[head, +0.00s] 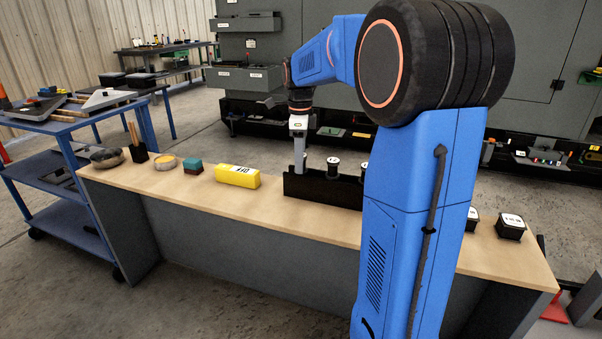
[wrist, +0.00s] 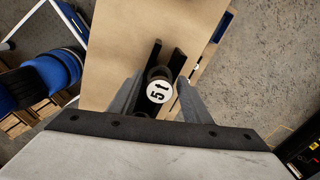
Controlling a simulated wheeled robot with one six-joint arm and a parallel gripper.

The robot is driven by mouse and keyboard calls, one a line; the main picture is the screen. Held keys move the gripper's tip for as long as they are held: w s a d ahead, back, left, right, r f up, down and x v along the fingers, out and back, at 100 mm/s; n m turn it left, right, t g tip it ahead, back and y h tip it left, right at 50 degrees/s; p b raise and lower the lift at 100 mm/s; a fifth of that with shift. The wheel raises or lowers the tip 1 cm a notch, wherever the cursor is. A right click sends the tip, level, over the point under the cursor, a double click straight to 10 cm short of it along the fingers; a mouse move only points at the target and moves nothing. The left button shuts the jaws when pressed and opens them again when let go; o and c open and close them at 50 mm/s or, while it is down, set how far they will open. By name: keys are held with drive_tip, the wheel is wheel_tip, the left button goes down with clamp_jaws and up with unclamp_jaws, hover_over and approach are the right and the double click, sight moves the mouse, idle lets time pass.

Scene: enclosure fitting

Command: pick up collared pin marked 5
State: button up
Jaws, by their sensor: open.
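A dark collared pin (wrist: 159,91) with a round white top stands below my gripper in the wrist view. Its label shows a 5 with another stroke beside it. My gripper (wrist: 157,84) is open, with one finger on either side of the pin; I cannot tell whether either touches it. In the head view my gripper (head: 300,160) points down at the left end of a black rack (head: 308,187). Two more white-topped pins stand in the rack, one (head: 333,164) right of my gripper and one (head: 365,167) partly behind my arm. The pin below my gripper is hidden in the head view.
The rack stands on a long wooden bench (head: 207,190). A yellow box (head: 237,176), a teal and brown block (head: 192,167), a round tin (head: 165,162) and a dark bowl (head: 106,157) lie left of it. A black labelled box (head: 510,227) stands at the right end.

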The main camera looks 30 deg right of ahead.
drive_tip(key=shift+c, duration=0.2)
drive_tip(key=c, duration=1.1)
clamp_jaws()
drive_tip(key=shift+r, duration=0.15)
